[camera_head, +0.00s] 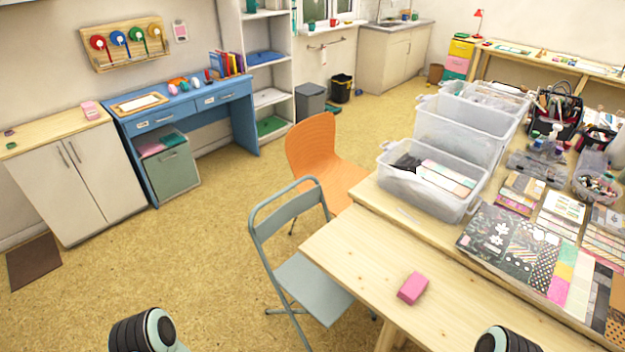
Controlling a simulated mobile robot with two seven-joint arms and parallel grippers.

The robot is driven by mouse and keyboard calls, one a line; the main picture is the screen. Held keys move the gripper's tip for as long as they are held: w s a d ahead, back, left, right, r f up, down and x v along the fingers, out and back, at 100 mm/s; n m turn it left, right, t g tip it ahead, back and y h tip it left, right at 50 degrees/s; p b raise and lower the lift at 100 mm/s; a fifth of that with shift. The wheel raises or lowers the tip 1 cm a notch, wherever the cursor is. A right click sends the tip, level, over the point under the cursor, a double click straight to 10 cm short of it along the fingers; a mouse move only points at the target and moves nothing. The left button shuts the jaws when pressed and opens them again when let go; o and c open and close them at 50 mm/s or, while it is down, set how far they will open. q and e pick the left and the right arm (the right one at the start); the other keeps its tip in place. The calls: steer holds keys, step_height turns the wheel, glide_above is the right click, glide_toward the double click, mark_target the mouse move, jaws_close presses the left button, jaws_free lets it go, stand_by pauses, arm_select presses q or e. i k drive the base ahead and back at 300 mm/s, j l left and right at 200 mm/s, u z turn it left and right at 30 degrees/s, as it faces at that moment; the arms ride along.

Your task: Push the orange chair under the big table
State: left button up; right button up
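The orange chair (314,150) stands at the left side of the big table (345,262), beyond a grey-blue folding chair. Its backrest faces the open floor, and its seat reaches toward the table edge. Its lower legs are mostly hidden by the folding chair and the table. The wooden table fills the right side of the view. Parts of my two arms show at the bottom edge, left and right of centre, both well short of the orange chair. Neither gripper's fingers are in view.
The grey-blue folding chair (308,282) stands nearer me at the table. Clear plastic bins (425,205), patterned papers (520,250) and a pink block (413,288) lie on the table. A blue desk (185,108) and white cabinet (75,180) line the left wall. The floor (200,250) between is open.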

mark_target(310, 146)
steer(key=j+u, duration=0.1)
steer(key=u, duration=0.15)
steer(key=i+j, duration=0.1)
steer(key=j, duration=0.2)
steer(key=i+j+u, duration=0.15)
steer(key=j, duration=0.5)
steer(key=i+j+u, duration=0.6)
steer(key=i+j, duration=0.15)
steer(key=i, duration=0.15)
steer(key=i+j, duration=0.15)
steer(key=i, duration=0.35)
steer(key=i+j, duration=0.15)
steer(key=i, duration=0.3)
steer(key=i+j, duration=0.15)
steer(key=i, duration=0.35)
steer(key=i+l+z, duration=0.1)
steer(key=i+z, duration=0.6)
steer(key=i+j+z, duration=0.2)
steer(key=i+z, duration=0.15)
steer(key=i, duration=0.15)
steer(key=i+l+z, duration=0.1)
steer(key=i+z, duration=0.65)
steer(key=i+j+z, duration=0.35)
steer(key=i, duration=0.2)
steer(key=i+z, duration=0.75)
steer(key=i+j+z, duration=0.15)
steer(key=i+z, duration=0.25)
steer(key=k, duration=0.1)
